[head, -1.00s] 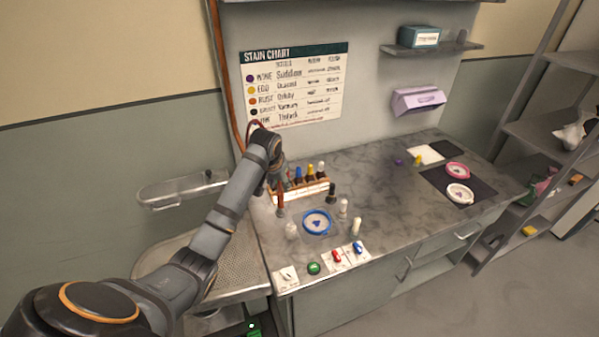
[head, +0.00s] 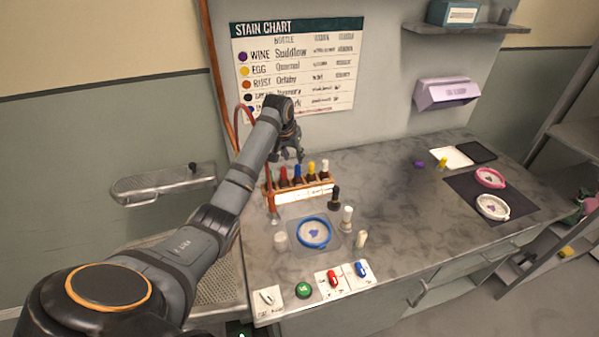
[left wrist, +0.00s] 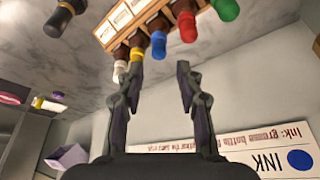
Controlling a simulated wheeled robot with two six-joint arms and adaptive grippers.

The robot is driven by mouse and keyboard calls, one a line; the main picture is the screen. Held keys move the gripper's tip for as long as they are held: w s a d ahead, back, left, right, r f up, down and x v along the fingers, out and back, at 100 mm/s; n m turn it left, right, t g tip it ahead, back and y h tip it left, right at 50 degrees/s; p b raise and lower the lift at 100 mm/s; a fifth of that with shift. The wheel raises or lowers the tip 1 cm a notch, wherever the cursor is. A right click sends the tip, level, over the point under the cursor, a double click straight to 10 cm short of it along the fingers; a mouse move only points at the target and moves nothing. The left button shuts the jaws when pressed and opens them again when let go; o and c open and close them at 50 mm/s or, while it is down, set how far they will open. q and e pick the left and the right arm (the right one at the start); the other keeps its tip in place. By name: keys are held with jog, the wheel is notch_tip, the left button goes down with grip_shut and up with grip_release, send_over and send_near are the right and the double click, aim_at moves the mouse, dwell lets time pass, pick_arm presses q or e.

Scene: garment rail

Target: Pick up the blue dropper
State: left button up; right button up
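The blue dropper (head: 297,175) stands in a wooden rack (head: 331,186) on the counter, between a red-capped dropper (head: 283,174) and a yellow-capped one (head: 311,169). In the left wrist view the blue dropper (left wrist: 158,46) lies between the lines of the two fingers, just beyond their tips, apart from them. My left gripper (head: 289,153) is above and behind the rack in the head view. In the left wrist view the gripper (left wrist: 160,70) is open and empty. My right gripper is not in view.
A white-capped dropper (left wrist: 120,71) and the yellow one (left wrist: 137,53) are close to one finger. The wall with the stain chart (head: 297,65) is close behind.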

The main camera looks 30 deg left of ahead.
aim_at(297, 166)
pick_arm(q)
jog(key=x, duration=0.3)
jog(key=shift+f, duration=0.1)
jog(key=shift+w+p+x, duration=0.2)
jog(key=shift+p+x, duration=0.6)
jog(key=shift+x, duration=1.95)
jog(key=c, duration=0.5)
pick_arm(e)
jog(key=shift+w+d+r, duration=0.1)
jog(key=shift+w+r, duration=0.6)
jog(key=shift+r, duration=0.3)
